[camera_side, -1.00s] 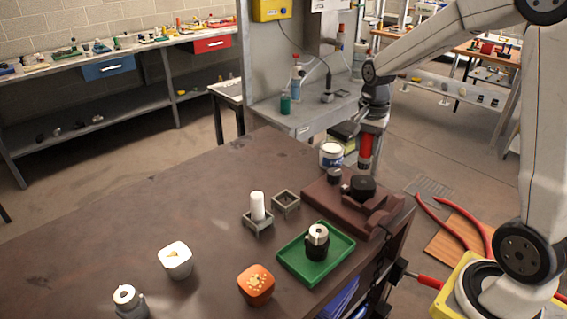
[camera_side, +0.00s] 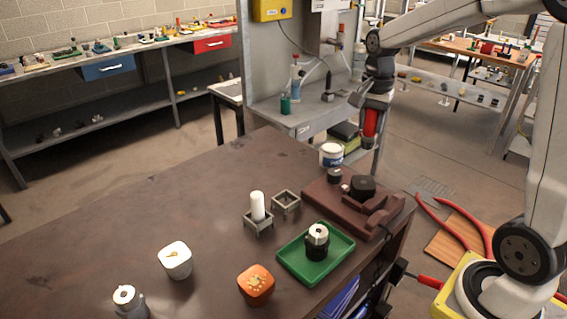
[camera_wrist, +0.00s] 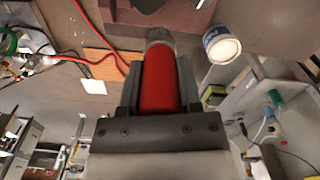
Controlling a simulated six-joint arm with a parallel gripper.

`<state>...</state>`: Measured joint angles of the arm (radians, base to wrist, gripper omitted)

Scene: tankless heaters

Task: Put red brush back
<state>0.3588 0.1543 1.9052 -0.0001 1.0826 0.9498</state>
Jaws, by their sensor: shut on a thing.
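The red brush (camera_side: 370,122) is a red cylinder with a grey end. My gripper (camera_side: 372,110) is shut on it and holds it in the air above the far right part of the brown table (camera_side: 150,220). In the wrist view the red brush (camera_wrist: 160,85) sits between the two dark fingers of my gripper (camera_wrist: 160,90), its grey end pointing away from the palm. Near and below it is a brown block fixture (camera_side: 330,200) with a black round piece (camera_side: 361,186) and a small dark knob (camera_side: 334,175). Two small grey square stands are beside it: one empty (camera_side: 286,201), one holding a white cylinder (camera_side: 257,205).
A white and blue can (camera_side: 331,154) stands behind the fixture. A green tray (camera_side: 300,265) with a black and silver part is in front. The left table area is clear.

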